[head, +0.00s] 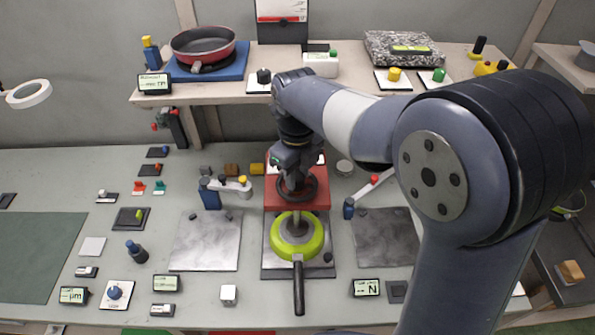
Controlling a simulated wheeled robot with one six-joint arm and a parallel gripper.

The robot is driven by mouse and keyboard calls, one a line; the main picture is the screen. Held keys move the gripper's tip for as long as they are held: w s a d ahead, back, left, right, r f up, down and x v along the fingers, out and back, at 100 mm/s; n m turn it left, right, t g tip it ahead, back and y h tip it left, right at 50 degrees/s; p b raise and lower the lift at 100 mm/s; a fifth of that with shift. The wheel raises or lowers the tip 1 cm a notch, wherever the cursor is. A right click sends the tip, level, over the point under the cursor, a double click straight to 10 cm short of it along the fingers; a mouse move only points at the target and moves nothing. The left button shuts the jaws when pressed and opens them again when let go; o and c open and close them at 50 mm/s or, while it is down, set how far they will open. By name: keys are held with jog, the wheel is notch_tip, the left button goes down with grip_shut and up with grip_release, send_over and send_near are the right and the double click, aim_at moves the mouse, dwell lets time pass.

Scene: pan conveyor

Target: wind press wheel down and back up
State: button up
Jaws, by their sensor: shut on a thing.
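The press wheel (310,188) is a dark ring above the red press head (318,199) in the middle of the bench. My gripper (297,183) reaches down from above and is shut on the wheel; its fingertips are largely hidden by the wrist. Below the press head, a green pan (283,242) with a dark handle pointing to the front lies on the metal press base (270,269). A grey ram (297,227) comes down over the pan's middle; I cannot tell whether it touches the pan.
Metal plates (207,250) with blue-post levers (210,197) stand left and right of the press. A display marked N (366,287) is at front right. A shelf behind holds a red pan (203,43) and a granite slab (400,40). A green mat (35,255) is at left.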

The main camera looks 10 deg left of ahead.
aim_at(297, 177)
jog(key=shift+m, duration=0.6)
jog(key=o, duration=1)
notch_tip(297, 177, up, 11)
jog(key=shift+f+b, duration=0.1)
jog(key=shift+b, duration=0.5)
notch_tip(297, 177, down, 11)
jog(key=shift+r+p, duration=0.1)
jog(key=shift+p, duration=0.55)
